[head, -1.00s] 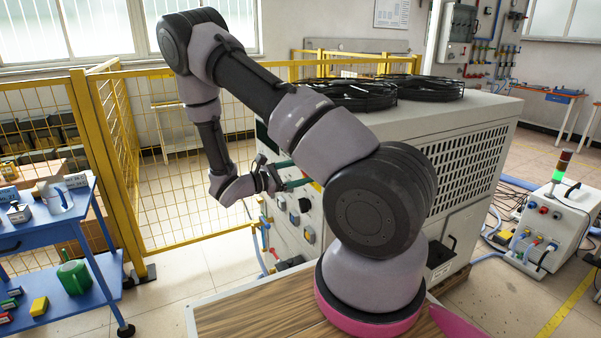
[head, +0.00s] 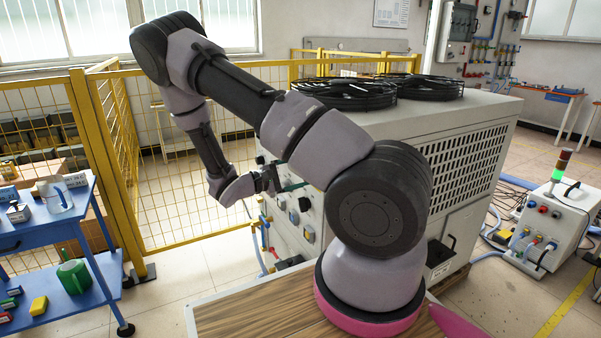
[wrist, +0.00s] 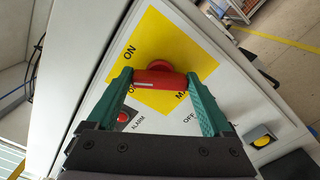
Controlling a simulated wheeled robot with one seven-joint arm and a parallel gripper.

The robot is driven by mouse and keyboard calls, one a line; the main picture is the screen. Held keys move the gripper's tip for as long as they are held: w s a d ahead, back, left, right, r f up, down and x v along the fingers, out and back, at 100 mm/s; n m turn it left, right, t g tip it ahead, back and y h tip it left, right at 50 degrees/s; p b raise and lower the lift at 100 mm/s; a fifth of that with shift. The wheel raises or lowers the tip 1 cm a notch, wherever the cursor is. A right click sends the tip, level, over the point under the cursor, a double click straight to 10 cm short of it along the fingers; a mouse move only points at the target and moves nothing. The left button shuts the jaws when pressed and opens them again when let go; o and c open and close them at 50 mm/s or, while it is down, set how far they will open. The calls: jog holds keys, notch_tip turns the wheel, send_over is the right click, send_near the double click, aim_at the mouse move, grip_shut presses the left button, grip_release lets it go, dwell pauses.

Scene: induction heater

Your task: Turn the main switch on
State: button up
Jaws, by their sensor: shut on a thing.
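The main switch has a red handle (wrist: 158,78) on a yellow plate (wrist: 152,45) in the wrist view. The plate shows "ON" at its upper left; other lettering is partly covered by my gripper. My gripper (wrist: 157,84) has its green fingers at the two ends of the red handle and is shut on it. The handle lies nearly level across the wrist view. In the head view my gripper (head: 291,187) is at the front panel of the grey heater cabinet (head: 470,112); the switch is hidden there behind my arm.
A red alarm button (wrist: 123,116) and a yellow button (wrist: 262,141) sit on the panel near my fingers. Yellow mesh fencing (head: 180,205) stands behind and left of my arm. A blue cart (head: 70,225) is at left. Open floor lies between cart and cabinet.

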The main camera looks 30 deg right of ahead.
dwell(0.4)
jog(key=o, duration=1.1)
jog(key=shift+o, duration=0.2)
jog(key=a, duration=1.1)
jog(key=shift+s, duration=0.2)
jog(key=shift+d, duration=0.1)
